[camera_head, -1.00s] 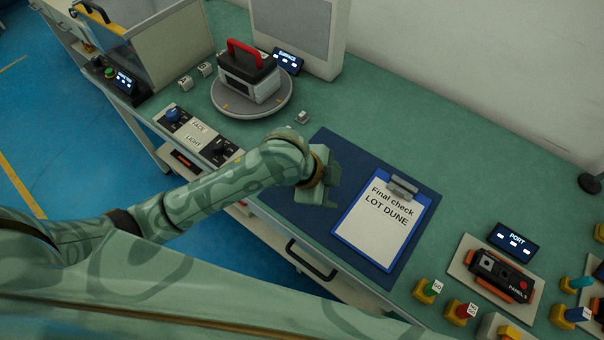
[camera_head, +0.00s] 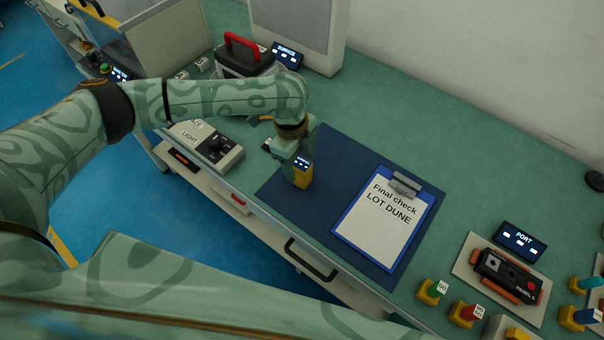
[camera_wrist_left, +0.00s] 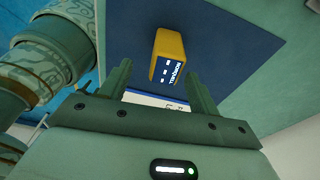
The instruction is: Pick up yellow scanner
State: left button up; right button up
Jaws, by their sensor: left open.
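The yellow scanner (camera_head: 302,176) stands on the dark blue mat, left of the clipboard (camera_head: 383,217). Its small dark screen faces up, and its far side is partly hidden by my left gripper (camera_head: 286,157). In the left wrist view the scanner (camera_wrist_left: 170,60) shows just past the fingertips, roughly between the two fingers, with mat around it. The left gripper (camera_wrist_left: 158,78) is open and empty there. I cannot tell how far the fingertips are above the scanner. My right gripper is not in view.
A box with a red handle (camera_head: 240,58) stands at the back left, partly behind my arm. A control panel (camera_head: 222,150) lies left of the mat (camera_head: 325,150). Green bench behind the clipboard is clear.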

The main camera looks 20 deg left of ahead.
pick_arm(q)
jog(key=shift+d+f, duration=0.1)
jog(key=shift+f, duration=0.6)
jog(key=f, duration=0.1)
jog(key=f+b, duration=0.1)
jog(key=f, duration=0.1)
jog(key=f+b, duration=0.1)
jog(key=f, duration=0.1)
jog(key=shift+w+d+f, duration=0.1)
jog(key=shift+w+d, duration=0.1)
jog(key=shift+w, duration=0.15)
jog(key=c, duration=1.2)
